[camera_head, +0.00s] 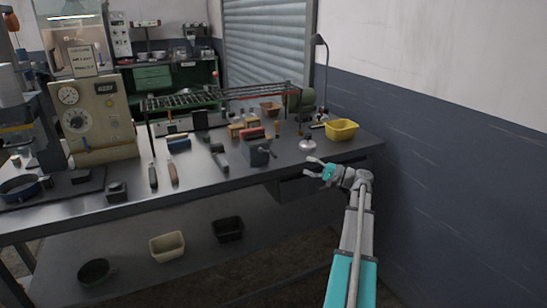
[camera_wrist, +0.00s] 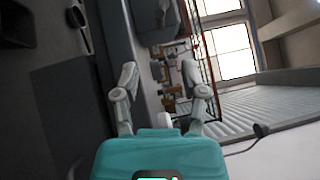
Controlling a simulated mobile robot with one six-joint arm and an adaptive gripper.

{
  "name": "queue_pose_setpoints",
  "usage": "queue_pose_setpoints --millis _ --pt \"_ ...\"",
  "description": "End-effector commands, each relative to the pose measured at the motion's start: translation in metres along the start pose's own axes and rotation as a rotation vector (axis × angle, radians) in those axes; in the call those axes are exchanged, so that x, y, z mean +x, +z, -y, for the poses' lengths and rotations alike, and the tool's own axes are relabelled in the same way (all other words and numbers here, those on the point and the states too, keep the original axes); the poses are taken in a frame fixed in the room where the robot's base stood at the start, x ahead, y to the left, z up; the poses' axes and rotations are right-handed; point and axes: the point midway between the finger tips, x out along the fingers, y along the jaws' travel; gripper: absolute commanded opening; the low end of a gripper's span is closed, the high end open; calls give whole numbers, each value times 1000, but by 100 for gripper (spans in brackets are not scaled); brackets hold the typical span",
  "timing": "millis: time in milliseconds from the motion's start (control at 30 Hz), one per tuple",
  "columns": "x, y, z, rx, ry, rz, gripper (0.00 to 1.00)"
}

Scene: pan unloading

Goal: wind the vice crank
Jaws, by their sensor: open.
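The vice (camera_head: 257,154) is a grey block on the bench's front edge, right of the middle in the head view. Its crank (camera_head: 269,153) is a small thin handle on the vice's front right side. My gripper (camera_head: 311,167) is open and empty, to the right of the vice and apart from it, by the bench's front edge. In the wrist view my gripper's two fingers (camera_wrist: 164,83) are spread wide with nothing between them. A dark grey body (camera_wrist: 155,20) at the top of that view is probably the vice; I cannot tell the crank there for sure.
The steel bench (camera_head: 210,190) carries a yellow bin (camera_head: 341,129), a small round silver item (camera_head: 308,145), a wire rack (camera_head: 220,96) and several hand tools. A lamp (camera_head: 324,80) stands at the back right. The wall is close on the right. The space before the bench is clear.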

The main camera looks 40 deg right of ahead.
Motion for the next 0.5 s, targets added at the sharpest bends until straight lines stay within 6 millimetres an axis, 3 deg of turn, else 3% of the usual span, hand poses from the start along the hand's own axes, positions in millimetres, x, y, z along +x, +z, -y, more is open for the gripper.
queue_pose_setpoints --millis 267,500 --pt "16 0 0 0 1 1 55" --pt "47 0 1 0 1 3 55"
